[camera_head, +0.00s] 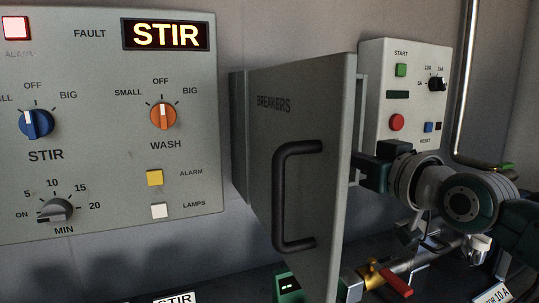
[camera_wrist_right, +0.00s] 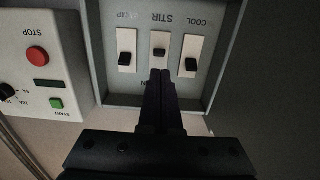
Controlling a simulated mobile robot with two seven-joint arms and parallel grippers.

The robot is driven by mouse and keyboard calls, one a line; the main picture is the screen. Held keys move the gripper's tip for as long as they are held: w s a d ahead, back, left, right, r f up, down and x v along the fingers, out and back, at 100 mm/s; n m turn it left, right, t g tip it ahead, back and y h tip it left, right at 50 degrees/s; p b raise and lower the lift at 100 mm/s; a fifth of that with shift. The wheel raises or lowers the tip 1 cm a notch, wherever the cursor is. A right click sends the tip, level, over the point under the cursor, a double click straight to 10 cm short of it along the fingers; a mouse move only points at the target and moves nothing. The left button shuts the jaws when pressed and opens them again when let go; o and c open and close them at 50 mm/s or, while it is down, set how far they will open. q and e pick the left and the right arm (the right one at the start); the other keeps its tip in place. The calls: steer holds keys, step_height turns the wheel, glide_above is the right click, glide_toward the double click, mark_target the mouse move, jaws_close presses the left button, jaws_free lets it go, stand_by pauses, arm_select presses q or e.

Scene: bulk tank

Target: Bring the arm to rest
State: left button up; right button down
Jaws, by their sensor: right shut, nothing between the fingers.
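My right gripper (camera_wrist_right: 162,82) is shut and empty in the right wrist view. Its fingertips are just below the middle breaker switch (camera_wrist_right: 160,52), marked STIR, inside the breaker box; I cannot tell whether they touch it. A switch marked COOL (camera_wrist_right: 191,64) and another switch (camera_wrist_right: 127,62) flank it. In the head view my right arm comes in from the right, and its gripper is hidden behind the open BREAKERS door (camera_head: 300,110). The lit display (camera_head: 166,35) reads STIR. My left gripper is not in view.
The door with its black handle (camera_head: 283,195) stands out in front of my right arm. A START/STOP box (camera_head: 404,90) is on the wall behind the arm. A pipe with a red-handled valve (camera_head: 396,281) runs below. The control panel (camera_head: 95,110) fills the left.

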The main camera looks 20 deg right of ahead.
steer(key=s+a+f+n+g+y, duration=0.1)
steer(key=s+a+f+g, duration=0.35)
steer(key=s+f, duration=0.25)
steer(key=s+a+f+n+g, duration=0.1)
steer(key=s+a+f+g, duration=0.2)
steer(key=s+a+f, duration=0.3)
steer(key=s+d+f+m+g+h, duration=0.1)
steer(key=s+f+g, duration=0.15)
steer(key=s, duration=0.85)
steer(key=s+d+f+g+h, duration=0.1)
steer(key=s+g, duration=0.3)
steer(key=s, duration=0.8)
step_height(320, 180, up, 49)
steer(key=p, duration=4.9)
steer(key=shift+w, duration=0.35)
